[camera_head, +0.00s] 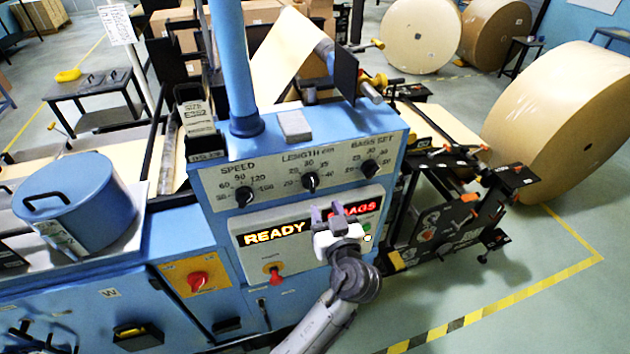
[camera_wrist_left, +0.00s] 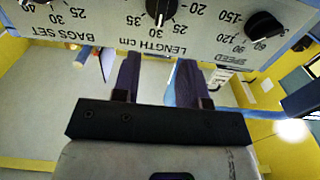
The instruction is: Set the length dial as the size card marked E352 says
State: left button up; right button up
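The length dial (camera_head: 310,181) is the middle black knob on the sloped blue panel, under "LENGTH cm". It also shows upside down at the top of the left wrist view (camera_wrist_left: 160,10). Its white mark points roughly to the top of its scale; the exact value is unclear. The size card (camera_head: 197,117), reading "SIZE E352", stands left of the panel; its lower line is too small to read. My left gripper (camera_head: 327,212) is in front of the panel, below the length dial and apart from it. Its fingers (camera_wrist_left: 157,75) are parted with nothing between them. My right gripper is not in view.
The speed dial (camera_head: 244,197) and bags-set dial (camera_head: 370,168) flank the length dial. Below are a lit display (camera_head: 272,235) reading "READY" and a red knob (camera_head: 275,278). A blue lidded pot (camera_head: 75,208) stands left. Open floor lies right of the machine.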

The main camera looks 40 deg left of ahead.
aim_at(313, 182)
pick_arm(q)
jog(key=p+x, duration=0.1)
jog(key=x, duration=0.7)
jog(key=shift+r, duration=0.1)
jog(key=shift+w+a+p, duration=0.3)
jog(key=shift+a, duration=0.1)
jog(key=shift+c, duration=0.4)
grip_shut()
